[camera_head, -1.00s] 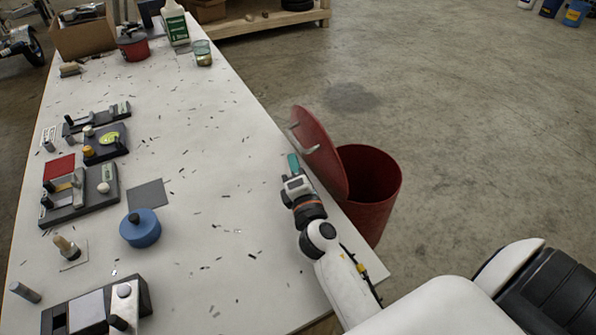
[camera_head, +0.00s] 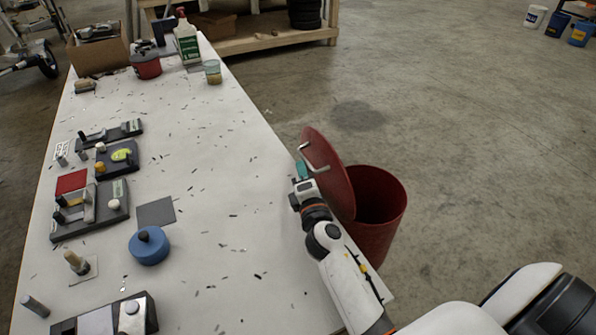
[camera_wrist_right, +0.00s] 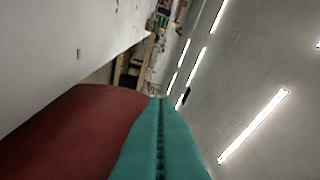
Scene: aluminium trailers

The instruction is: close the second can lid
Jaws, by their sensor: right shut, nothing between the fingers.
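A red can (camera_head: 378,215) stands on the floor at the right side of the table. Its red lid (camera_head: 334,178) is raised, tilted upright on the table side, with a pale handle (camera_head: 313,158) on its face. My right gripper (camera_head: 302,170) has teal fingers and is at the table's right edge, just left of the lid. In the right wrist view the teal fingers (camera_wrist_right: 160,140) are pressed together and empty, with the red lid surface (camera_wrist_right: 75,130) close beside them on the left. I cannot tell whether they touch it. My left gripper is not in view.
The white table (camera_head: 215,190) holds a blue lidded pot (camera_head: 149,247), several dark fixtures, a red pot (camera_head: 146,67), a bottle (camera_head: 187,40) and a jar (camera_head: 213,73). The concrete floor right of the can is clear.

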